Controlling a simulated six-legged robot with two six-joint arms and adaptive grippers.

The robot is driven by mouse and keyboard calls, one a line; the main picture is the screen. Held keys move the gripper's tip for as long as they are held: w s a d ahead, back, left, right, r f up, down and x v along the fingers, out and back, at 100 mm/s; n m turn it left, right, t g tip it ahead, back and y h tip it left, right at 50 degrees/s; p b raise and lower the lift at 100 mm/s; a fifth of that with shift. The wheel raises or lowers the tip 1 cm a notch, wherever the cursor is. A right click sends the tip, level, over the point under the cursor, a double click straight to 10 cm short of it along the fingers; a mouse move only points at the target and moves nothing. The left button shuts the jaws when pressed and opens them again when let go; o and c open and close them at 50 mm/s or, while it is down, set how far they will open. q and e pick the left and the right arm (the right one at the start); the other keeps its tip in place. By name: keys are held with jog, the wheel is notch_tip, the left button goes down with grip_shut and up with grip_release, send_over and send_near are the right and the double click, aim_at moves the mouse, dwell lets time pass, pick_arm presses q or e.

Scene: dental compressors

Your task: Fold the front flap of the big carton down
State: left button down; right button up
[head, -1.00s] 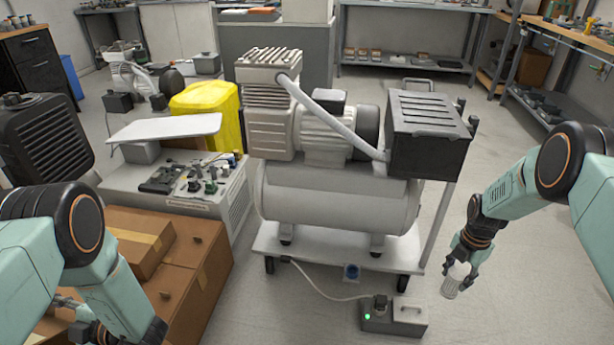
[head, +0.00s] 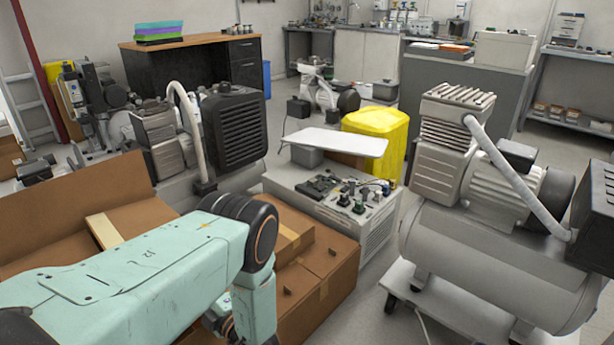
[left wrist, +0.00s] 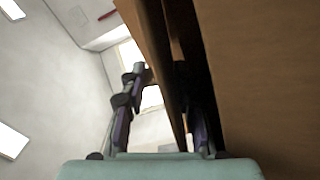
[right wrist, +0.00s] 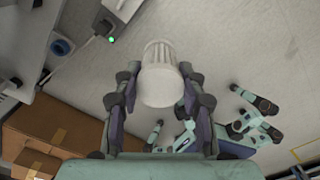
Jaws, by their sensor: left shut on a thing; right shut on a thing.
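The big brown carton (head: 335,290) stands at the lower left of the head view, with my left arm across much of it. One large cardboard flap (head: 85,195) stands raised at its left. My left gripper (left wrist: 160,95) is shut on a cardboard panel (left wrist: 163,60) that runs between its fingers in the left wrist view; a wide brown cardboard face (left wrist: 265,70) fills the right side. Which flap it holds is hard to tell, since my arm hides that spot in the head view. My right gripper (right wrist: 160,92) is shut on a white ribbed cylinder (right wrist: 160,72).
A grey compressor (head: 490,240) on a wheeled trolley stands right of the carton. A low grey cabinet (head: 375,225) with small parts on top is behind it. A black-grilled unit (head: 235,130) stands behind the carton.

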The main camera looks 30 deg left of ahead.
pick_arm(q)
jog(key=shift+s+f, duration=0.2)
jog(key=c, duration=1.1)
grip_release()
jog(key=shift+w, duration=0.1)
jog(key=shift+r, duration=0.1)
notch_tip(320, 180, up, 10)
jog(key=shift+c, duration=0.6)
